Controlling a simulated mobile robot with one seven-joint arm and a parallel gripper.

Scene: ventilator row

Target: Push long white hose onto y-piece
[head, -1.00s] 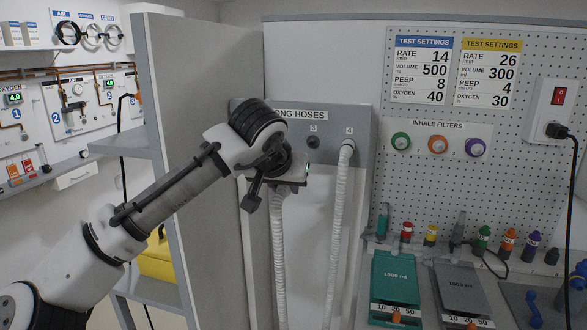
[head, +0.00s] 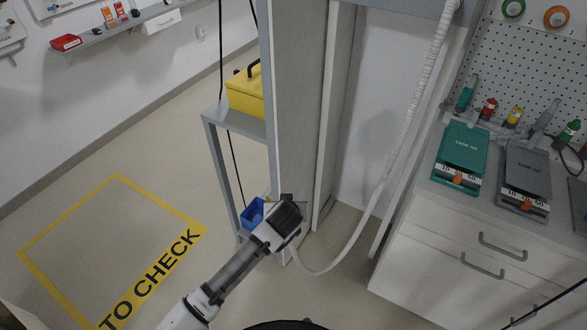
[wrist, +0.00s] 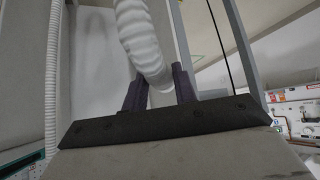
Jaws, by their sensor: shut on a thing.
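My gripper (head: 290,222) is low in front of the tall grey cabinet in the head view, with its fingers hidden behind the hand. In the wrist view my gripper (wrist: 160,92) has its two dark fingers around the long white hose (wrist: 145,45), which is ribbed. In the head view the long white hose (head: 408,125) hangs from the top right, bends in a low loop and comes up to my gripper. A stretch of ribbed white hose also shows at the left of the wrist view. I cannot make out the y-piece in either current view.
The grey cabinet panel (head: 296,110) stands close behind my gripper. A shelf with a yellow case (head: 246,92) and a blue bin (head: 254,213) is beside it. A drawer counter (head: 440,235) stands at right. The floor at left, with a yellow marked square, is clear.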

